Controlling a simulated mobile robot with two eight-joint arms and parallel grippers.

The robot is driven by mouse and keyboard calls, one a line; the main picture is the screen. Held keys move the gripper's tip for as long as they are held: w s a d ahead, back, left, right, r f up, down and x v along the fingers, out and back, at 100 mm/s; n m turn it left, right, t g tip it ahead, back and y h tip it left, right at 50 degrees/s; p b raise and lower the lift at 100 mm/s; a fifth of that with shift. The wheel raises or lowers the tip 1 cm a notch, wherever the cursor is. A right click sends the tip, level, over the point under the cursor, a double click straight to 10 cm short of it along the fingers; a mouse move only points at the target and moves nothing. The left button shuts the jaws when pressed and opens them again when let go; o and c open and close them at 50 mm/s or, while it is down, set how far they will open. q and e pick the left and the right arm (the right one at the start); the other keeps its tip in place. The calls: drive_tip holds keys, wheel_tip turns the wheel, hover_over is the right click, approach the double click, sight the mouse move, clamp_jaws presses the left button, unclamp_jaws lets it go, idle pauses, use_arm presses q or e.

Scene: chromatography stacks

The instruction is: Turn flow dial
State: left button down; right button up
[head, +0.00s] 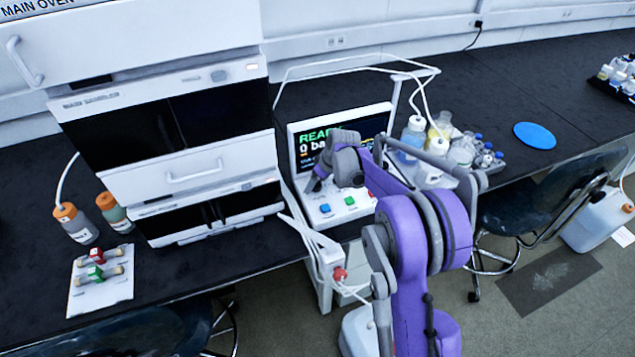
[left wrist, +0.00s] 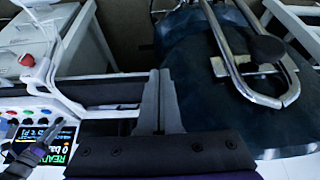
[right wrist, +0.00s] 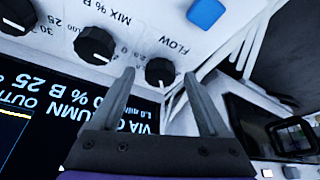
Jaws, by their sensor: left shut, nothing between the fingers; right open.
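The flow dial (right wrist: 160,71) is a round black knob with a white pointer mark, beside the printed word FLOW on a white panel. My right gripper (right wrist: 158,80) is open, and the dial shows between its two fingertips. I cannot tell whether the fingers are around it or still short of it. In the head view my right gripper (head: 318,182) is at the left of the white console (head: 352,207), below its screen (head: 322,137), and hides the dial. My left gripper (left wrist: 160,98) is shut and empty, over the floor side near a dark chair.
Two more black knobs, including the MIX % B knob (right wrist: 94,45), sit beside the dial. A blue button (right wrist: 206,12) is near it. The white oven stack (head: 170,100) stands left of the console. Bottles (head: 415,133) stand right of it.

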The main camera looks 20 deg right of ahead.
drive_tip(key=shift+f, duration=0.1)
clamp_jaws()
idle(0.4)
drive_tip(key=shift+m, duration=0.4)
drive_tip(key=m, duration=0.1)
drive_tip(key=m+h+b, duration=0.1)
drive_tip(key=shift+a+m, duration=0.2)
drive_tip(key=shift+m, duration=0.1)
drive_tip(key=shift+a+m+h+b, duration=0.15)
drive_tip(key=shift+m+h+b, duration=0.7)
drive_tip(key=shift+m, duration=1.35)
drive_tip(key=shift+h+p, duration=0.25)
drive_tip(key=shift+p, duration=0.05)
unclamp_jaws()
